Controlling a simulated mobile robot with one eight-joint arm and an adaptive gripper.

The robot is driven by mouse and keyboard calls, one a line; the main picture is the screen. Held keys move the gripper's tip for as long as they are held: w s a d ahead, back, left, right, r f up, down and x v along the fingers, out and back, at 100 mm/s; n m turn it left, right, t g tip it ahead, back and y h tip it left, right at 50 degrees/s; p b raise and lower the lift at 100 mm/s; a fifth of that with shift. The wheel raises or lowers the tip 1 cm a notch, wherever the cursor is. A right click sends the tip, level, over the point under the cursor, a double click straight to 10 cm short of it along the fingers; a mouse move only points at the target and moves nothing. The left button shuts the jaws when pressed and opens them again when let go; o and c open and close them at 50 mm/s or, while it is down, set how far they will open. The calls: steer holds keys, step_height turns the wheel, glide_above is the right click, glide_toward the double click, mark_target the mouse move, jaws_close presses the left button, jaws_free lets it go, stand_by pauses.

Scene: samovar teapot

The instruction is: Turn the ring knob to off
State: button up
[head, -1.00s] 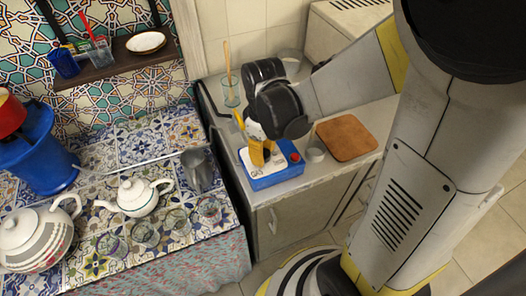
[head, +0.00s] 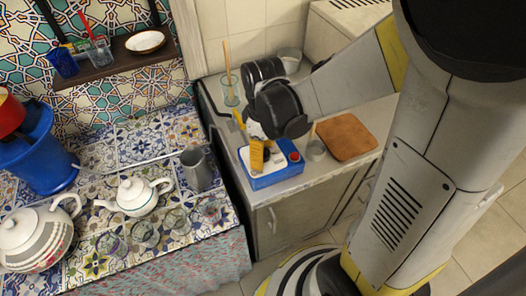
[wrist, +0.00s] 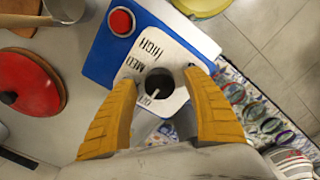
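The blue box (head: 272,179) with a white top panel stands near the front edge of the counter. In the wrist view, its panel (wrist: 172,38) carries the words HIGH and MED and a partly covered OFF. The dark round ring knob (wrist: 158,82) sits on this panel, with a small white mark at its lower edge near OFF. My gripper (wrist: 160,80) has its two yellow fingers apart, one on each side of the knob. Small gaps seem to show, but contact is hard to tell. In the head view my gripper (head: 257,155) is over the panel and hides the knob.
A red button (wrist: 121,22) is on the box beside the knob. A tiled table with a white teapot (head: 134,194) and a metal pitcher (head: 197,169) lies left, past a gap.

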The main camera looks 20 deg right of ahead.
steer(key=shift+r, duration=0.1)
step_height(320, 180, up, 12)
stand_by(0.5)
steer(key=shift+s, duration=0.1)
